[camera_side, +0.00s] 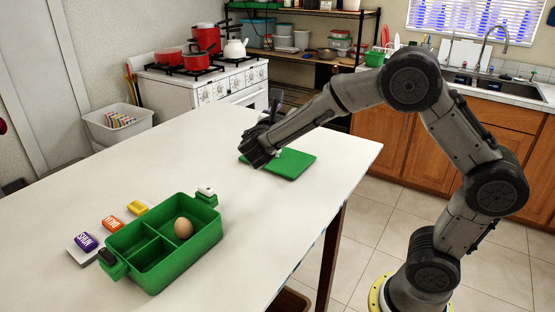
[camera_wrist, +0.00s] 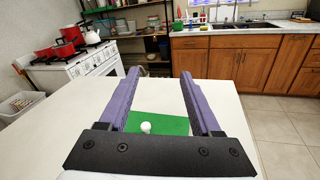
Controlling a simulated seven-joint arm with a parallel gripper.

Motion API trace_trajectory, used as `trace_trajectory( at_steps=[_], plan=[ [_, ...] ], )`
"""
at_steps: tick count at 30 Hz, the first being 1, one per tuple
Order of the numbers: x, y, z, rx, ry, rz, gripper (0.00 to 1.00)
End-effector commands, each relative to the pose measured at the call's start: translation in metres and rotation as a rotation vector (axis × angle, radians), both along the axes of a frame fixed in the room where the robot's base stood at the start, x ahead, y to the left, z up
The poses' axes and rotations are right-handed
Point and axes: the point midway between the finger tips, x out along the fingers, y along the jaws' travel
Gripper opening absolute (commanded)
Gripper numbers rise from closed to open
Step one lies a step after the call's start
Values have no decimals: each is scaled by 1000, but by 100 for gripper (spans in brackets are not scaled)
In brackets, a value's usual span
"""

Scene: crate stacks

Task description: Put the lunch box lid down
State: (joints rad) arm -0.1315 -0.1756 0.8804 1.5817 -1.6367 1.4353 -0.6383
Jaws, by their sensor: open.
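The lunch box lid (camera_side: 290,164) is a flat green plate lying on the white table near its far right part. In the wrist view the lid (camera_wrist: 172,125) lies below and between my fingers, with a small white knob (camera_wrist: 146,127) on it. My gripper (camera_side: 258,152) is at the lid's left side in the side view, hiding part of it. In the wrist view my gripper (camera_wrist: 160,73) has its two purple fingers wide apart with nothing held between them. The green lunch box (camera_side: 164,262) stands open at the near left, with a brown egg (camera_side: 183,227) in one compartment.
Several small coloured blocks, purple (camera_side: 87,242), orange (camera_side: 111,223) and yellow (camera_side: 138,207), lie left of the box. The white table (camera_side: 195,150) is clear between box and lid. A stove (camera_side: 205,85) with red pots stands behind.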

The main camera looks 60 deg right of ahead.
Motion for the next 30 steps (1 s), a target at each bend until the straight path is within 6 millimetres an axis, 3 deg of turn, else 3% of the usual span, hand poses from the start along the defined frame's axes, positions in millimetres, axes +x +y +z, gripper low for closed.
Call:
trace_trajectory(
  at_steps=[1, 4, 6, 11, 21, 23, 30],
  plan=[
    [19, 9, -22, -58, 61, 46, 65],
    [37, 21, -56, -107, 135, 97, 65],
    [38, 25, -74, -109, 175, 107, 65],
    [39, 29, -93, -111, 197, 116, 65],
    [38, 28, -158, -109, 195, 116, 65],
    [38, 27, -167, -109, 195, 115, 65],
    [47, 5, -163, -107, 192, 113, 65]
  ],
)
